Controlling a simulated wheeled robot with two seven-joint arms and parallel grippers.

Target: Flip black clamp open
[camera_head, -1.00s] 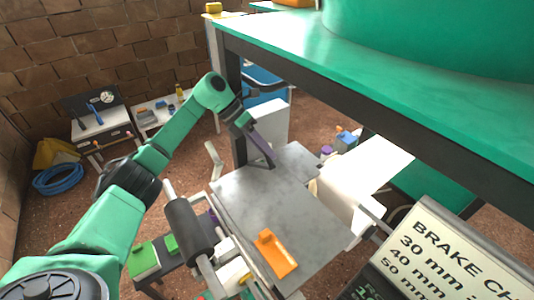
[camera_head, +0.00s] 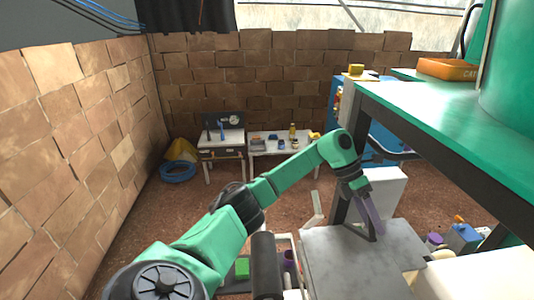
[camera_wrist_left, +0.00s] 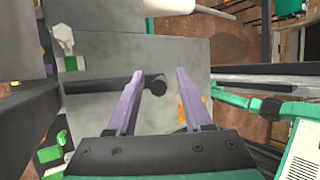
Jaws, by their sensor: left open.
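My left gripper (camera_head: 374,218) reaches in from the left, its purple fingers pointing down by the dark post at the back of a grey metal surface (camera_head: 350,262). In the left wrist view the left gripper (camera_wrist_left: 158,76) is open, with nothing held between its fingers. A dark bar (camera_wrist_left: 100,86) with a round black end (camera_wrist_left: 155,84) lies over the grey surface, the round end showing between the fingers. It may be the black clamp, but I cannot be sure, nor tell whether anything touches it. My right gripper is not in view.
A green-topped table (camera_head: 425,110) with a dark frame stands close on the right of the arm. A black roller (camera_head: 265,265) lies left of the grey surface. A white block (camera_head: 385,190) stands behind the gripper. Small workbenches (camera_head: 222,142) stand by the brick wall.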

